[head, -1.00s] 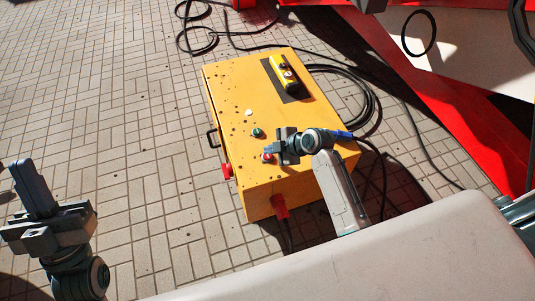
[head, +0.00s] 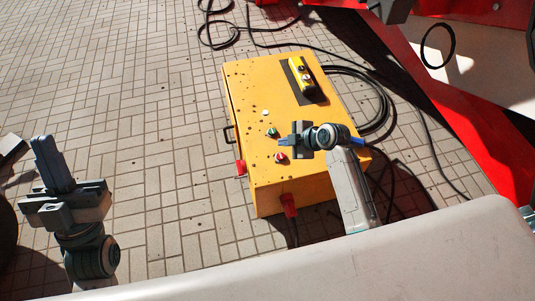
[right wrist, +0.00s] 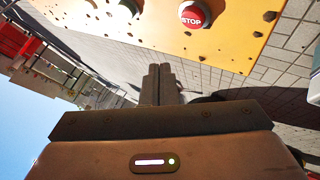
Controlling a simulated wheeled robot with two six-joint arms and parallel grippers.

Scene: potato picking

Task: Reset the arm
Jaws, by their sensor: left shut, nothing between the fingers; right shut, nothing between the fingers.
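My left gripper (head: 42,142) is at the left of the head view, shut and empty, with its fingers pointing up over the paving. My right gripper (head: 283,140) appears over the front part of the yellow control box (head: 250,90), shut and empty. In the right wrist view my right gripper's fingers (right wrist: 160,70) are together, with nothing between them. The red stop button (head: 281,157) shows just below the right gripper in the head view, and in the right wrist view (right wrist: 192,15) it reads STOP. The fingers appear apart from it. A green button (head: 272,132) is beside it.
A yellow pendant (head: 301,75) lies on the box top. Black cables (head: 382,105) coil right of the box. Red machinery (head: 470,130) stands at the right. Brick paving left of the box is mostly open. A grey object (head: 10,147) shows at the left edge.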

